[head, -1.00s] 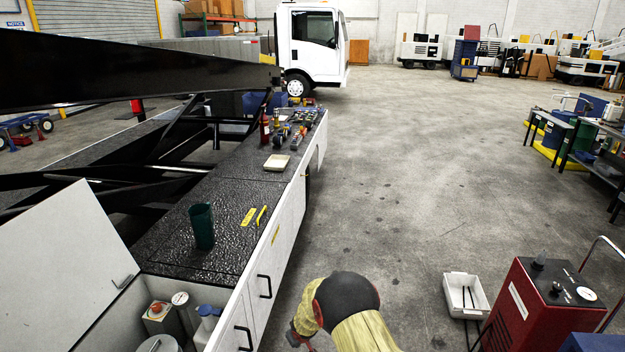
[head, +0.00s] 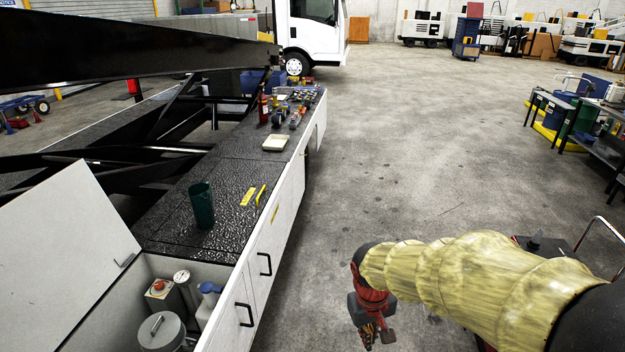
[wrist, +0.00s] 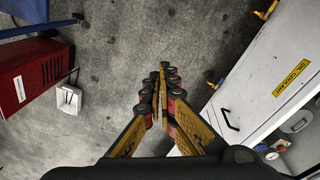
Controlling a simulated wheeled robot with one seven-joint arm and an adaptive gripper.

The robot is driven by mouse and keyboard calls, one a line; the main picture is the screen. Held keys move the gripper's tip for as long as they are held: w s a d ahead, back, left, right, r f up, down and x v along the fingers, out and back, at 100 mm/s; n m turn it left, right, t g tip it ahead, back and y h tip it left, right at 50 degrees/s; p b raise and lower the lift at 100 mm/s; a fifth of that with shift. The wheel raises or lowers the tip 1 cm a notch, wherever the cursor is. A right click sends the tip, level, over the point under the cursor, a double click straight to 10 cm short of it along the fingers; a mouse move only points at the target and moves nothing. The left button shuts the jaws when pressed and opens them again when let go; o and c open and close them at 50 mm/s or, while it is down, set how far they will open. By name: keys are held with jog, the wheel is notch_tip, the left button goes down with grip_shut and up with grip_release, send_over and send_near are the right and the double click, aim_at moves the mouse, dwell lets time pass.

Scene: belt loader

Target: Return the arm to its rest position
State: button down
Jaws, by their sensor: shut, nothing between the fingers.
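My gripper (head: 371,338) hangs low over the bare floor at the lower middle of the head view, to the right of the white cabinet side. In the wrist view my gripper (wrist: 162,72) points down at the concrete, its fingers shut together with nothing between them. My arm, in a yellowish sleeve, reaches in from the lower right of the head view and hides part of the red machine.
The white cabinet (head: 285,214) of the loader stands left, its lid (head: 65,240) raised. A dark green cup (head: 201,205) stands on its black top. The red machine (wrist: 38,80) and a white bin (wrist: 69,98) are on the floor. Open floor lies ahead.

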jog(key=s+d+r+m+t, duration=0.1)
jog(key=s+d+r+t, duration=0.1)
jog(key=s+r, duration=0.6)
jog(key=s+d+r+m+t+y, duration=0.1)
jog(key=s+d+r+m+t, duration=0.1)
jog(key=s+r, duration=0.5)
jog(key=shift+s+d+r+t, duration=0.3)
jog(key=shift+s+d+r, duration=0.05)
jog(key=shift+d+r, duration=0.45)
